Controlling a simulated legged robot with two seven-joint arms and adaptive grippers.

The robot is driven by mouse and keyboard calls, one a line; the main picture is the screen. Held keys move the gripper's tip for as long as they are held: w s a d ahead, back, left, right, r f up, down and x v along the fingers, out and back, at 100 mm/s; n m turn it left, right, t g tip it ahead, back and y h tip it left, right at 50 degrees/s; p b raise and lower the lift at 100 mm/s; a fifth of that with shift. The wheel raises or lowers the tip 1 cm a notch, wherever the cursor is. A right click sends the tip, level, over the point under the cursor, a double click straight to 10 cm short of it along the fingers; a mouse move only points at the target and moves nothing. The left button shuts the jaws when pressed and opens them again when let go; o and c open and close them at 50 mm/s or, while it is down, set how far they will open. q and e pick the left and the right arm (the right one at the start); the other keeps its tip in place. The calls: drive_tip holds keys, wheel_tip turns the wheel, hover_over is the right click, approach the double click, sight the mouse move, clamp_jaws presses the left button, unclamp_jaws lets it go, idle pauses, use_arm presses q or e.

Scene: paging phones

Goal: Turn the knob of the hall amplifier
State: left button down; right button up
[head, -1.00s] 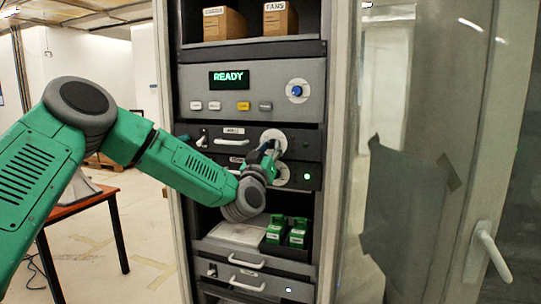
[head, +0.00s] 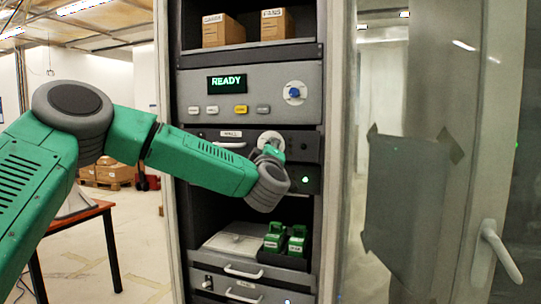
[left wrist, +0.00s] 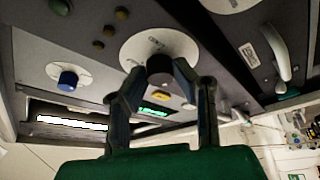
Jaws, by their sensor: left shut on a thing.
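The hall amplifier (head: 218,141) is a dark rack unit with a small label, a white handle and a round white dial plate (head: 263,135). My left gripper (head: 270,150) is at this plate and partly covers it. In the left wrist view its two fingers (left wrist: 160,70) are closed on either side of a dark knob (left wrist: 160,66) at the middle of the white plate (left wrist: 150,42). The knob's marks are too small to read. My right gripper is not in view.
Above is a grey panel with a READY display (head: 227,84), several buttons and a blue knob (head: 294,92). Below is another dark unit with a green light (head: 306,180), its dial hidden by my wrist. Green items (head: 286,240) sit lower. A glass door (head: 440,150) stands right.

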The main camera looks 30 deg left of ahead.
use_arm(q)
drive_tip(key=shift+a+n+g, duration=0.1)
drive_tip(key=shift+n+g, duration=0.2)
drive_tip(key=shift+n, duration=0.3)
drive_tip(key=c, duration=1.5)
unclamp_jaws()
drive_tip(key=shift+o, duration=0.9)
drive_tip(key=shift+a, duration=0.15)
drive_tip(key=v, duration=1.2)
drive_tip(key=shift+f, duration=0.25)
drive_tip(key=shift+w+a, duration=0.1)
